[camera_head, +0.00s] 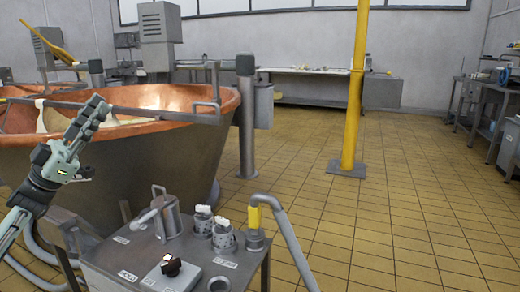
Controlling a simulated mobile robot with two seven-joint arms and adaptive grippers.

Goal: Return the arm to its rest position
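My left arm comes in from the lower left, and my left gripper (93,115) points up and to the right. Its fingers look pressed together, with nothing visible between them. It shows in front of the near side of the large copper vat (165,150), left of and higher in the picture than the small metal table (130,252). Whether it touches the vat cannot be told from this one view. My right gripper is not in view.
The table bears a metal jug (167,215), two metal cups (223,236) with white items, a yellow-collared hose (285,232) and a box with a dark knob (172,266). A yellow post (353,110) stands behind. The tiled floor (400,220) to the right is clear.

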